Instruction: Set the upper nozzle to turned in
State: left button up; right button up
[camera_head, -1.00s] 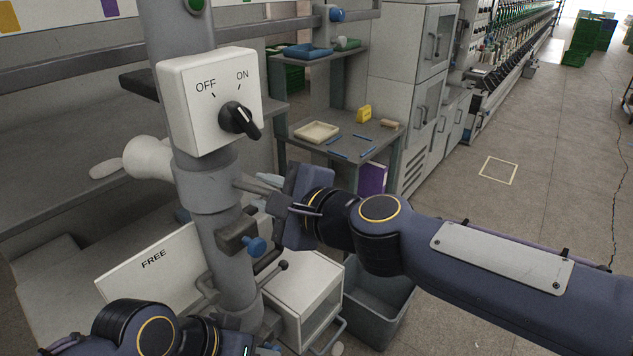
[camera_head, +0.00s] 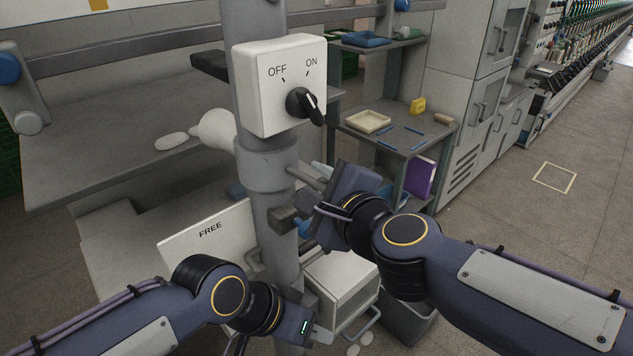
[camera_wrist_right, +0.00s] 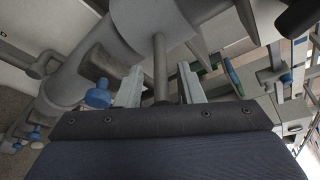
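The upper nozzle seems to be the grey rod (camera_head: 307,177) that sticks out from the collar (camera_head: 268,168) on the grey post, below the OFF/ON switch box. In the right wrist view the rod (camera_wrist_right: 160,68) runs between the two pale fingers of my right gripper (camera_wrist_right: 161,92), with a gap on each side. The fingers are open around it. In the head view my right gripper (camera_head: 322,205) is at the rod's outer end and hides its tip. My left gripper (camera_head: 318,333) is low, in front of the post's lower part. Its finger opening is not clear.
The switch box (camera_head: 280,85) with a black knob sits above. A blue knob (camera_head: 304,228) on a clamp is just below the rod. A FREE sign (camera_head: 208,232) and a white box (camera_head: 343,285) flank the post low down. A small table (camera_head: 400,135) stands behind.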

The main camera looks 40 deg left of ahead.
jog(key=shift+r, duration=0.1)
jog(key=shift+s+d+r, duration=0.1)
jog(key=shift+s+d, duration=0.05)
jog(key=shift+d, duration=0.1)
jog(key=v, duration=0.7)
jog(key=shift+d, duration=0.1)
